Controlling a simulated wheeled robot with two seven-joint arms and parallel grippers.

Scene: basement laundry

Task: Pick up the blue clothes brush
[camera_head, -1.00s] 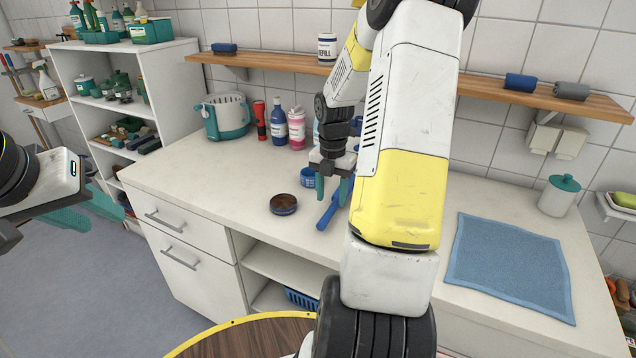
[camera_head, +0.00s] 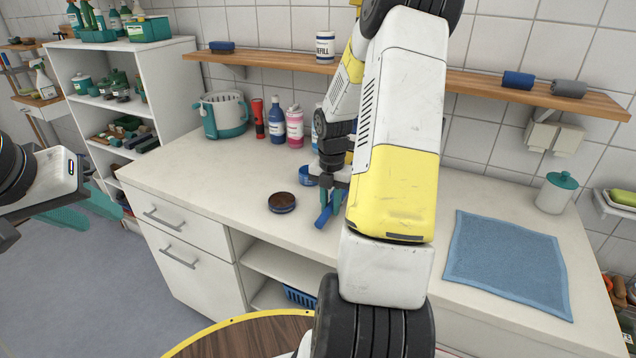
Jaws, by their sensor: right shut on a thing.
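The blue clothes brush (camera_head: 323,217) lies on the white counter, partly hidden by my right gripper and arm. My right gripper (camera_head: 331,203) points down from above and is shut on the brush. The brush still seems to be at counter height. My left gripper (camera_head: 75,213) is at the far left edge, away from the counter. Its two teal fingers show spread apart with nothing between them.
A round dark-topped tin (camera_head: 282,202) sits left of the brush, and a blue ring-shaped item (camera_head: 307,176) just behind it. Bottles (camera_head: 277,124) stand at the back.

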